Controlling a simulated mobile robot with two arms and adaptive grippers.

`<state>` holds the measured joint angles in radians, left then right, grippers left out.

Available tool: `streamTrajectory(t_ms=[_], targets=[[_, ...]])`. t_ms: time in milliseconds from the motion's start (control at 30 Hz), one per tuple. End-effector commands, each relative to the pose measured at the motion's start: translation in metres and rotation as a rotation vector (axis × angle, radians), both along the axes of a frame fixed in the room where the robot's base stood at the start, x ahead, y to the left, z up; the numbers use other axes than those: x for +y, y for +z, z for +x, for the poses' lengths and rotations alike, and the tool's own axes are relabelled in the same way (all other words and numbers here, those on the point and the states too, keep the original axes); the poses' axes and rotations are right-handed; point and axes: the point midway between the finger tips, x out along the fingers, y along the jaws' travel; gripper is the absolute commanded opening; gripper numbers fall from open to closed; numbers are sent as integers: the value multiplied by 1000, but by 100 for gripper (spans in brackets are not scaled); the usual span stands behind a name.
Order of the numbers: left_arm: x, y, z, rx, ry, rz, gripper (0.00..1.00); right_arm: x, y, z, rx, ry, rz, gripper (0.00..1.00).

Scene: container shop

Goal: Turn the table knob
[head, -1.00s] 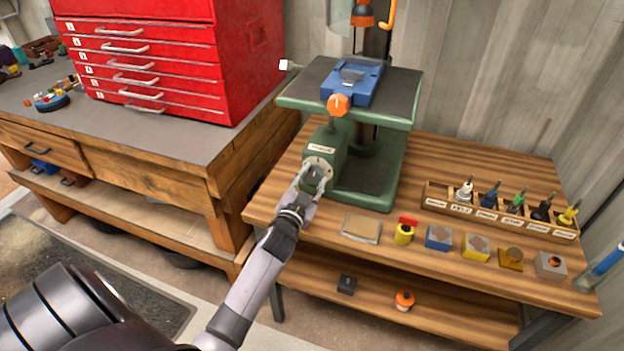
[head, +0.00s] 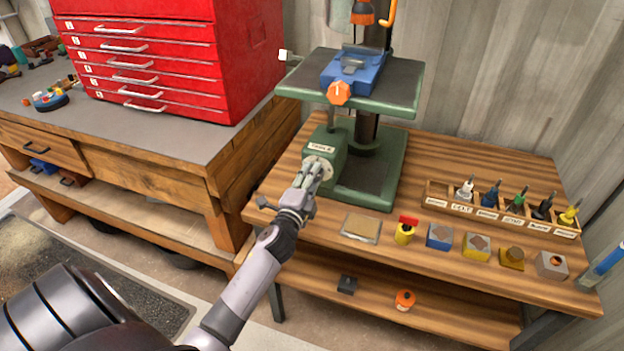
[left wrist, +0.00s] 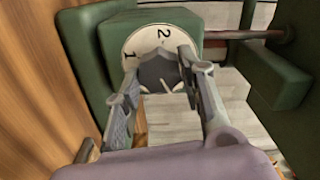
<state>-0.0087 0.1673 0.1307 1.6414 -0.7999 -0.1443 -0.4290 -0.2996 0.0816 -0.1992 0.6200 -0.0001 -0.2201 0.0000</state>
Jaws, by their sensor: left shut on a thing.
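The table knob (left wrist: 160,74) is a dark grey knob on a pale round dial (left wrist: 127,45) marked 1 and 2. The dial is on the front of a green box (head: 327,145) labelled "TABLE" at the base of the drill press. My left gripper (head: 318,170) is at the knob, its fingers shut on it from both sides. In the left wrist view the two fingers (left wrist: 157,75) flank the knob. The drill press table (head: 400,92) is a dark plate with green edges, raised above the box. My right gripper is not in view.
A blue vise (head: 352,75) with an orange knob (head: 338,93) sits on the press table. The wooden bench (head: 450,160) carries several coloured blocks and a labelled rack (head: 500,215) of bits. A red drawer cabinet (head: 150,60) stands on the left workbench.

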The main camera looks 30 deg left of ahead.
Motion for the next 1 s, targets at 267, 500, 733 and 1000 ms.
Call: streamTrajectory(t_ms=[267, 500, 733, 1000], targets=[[-1, -2, 0, 64, -1, 258, 8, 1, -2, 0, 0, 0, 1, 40], [-1, -2, 0, 117, -2, 479, 8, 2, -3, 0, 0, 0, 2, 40], [0, -1, 0, 168, -2, 693, 8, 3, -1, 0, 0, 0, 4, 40], [0, -1, 0, 228, -3, 942, 8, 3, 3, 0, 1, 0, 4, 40]])
